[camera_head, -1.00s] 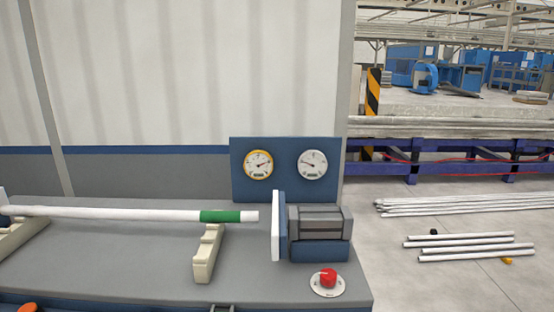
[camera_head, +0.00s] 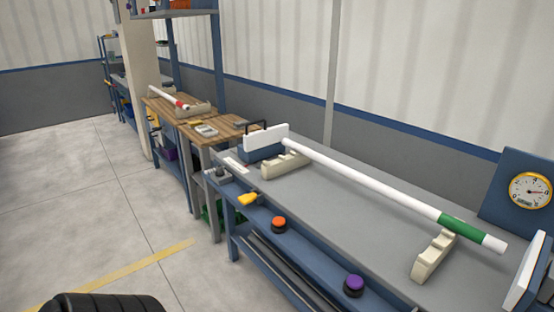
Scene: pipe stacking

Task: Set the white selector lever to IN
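I cannot clearly make out a white selector lever or any IN marking. A small grey fitting (camera_head: 220,173) with a pale part sits at the near left corner of the bench, too small to read. A flat white strip (camera_head: 236,164) lies on the bench top beside it. On the bench front are a yellow handle (camera_head: 248,199), an orange button (camera_head: 279,224) and a purple button (camera_head: 354,285). Neither of my grippers can be made out in the head view.
A white pipe with a green band (camera_head: 375,186) rests on cream supports along the grey bench (camera_head: 335,225). A white plate (camera_head: 267,137) faces its left end. A dial gauge (camera_head: 530,190) is at the right. A wooden table (camera_head: 165,108) stands beyond. The floor at left is clear.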

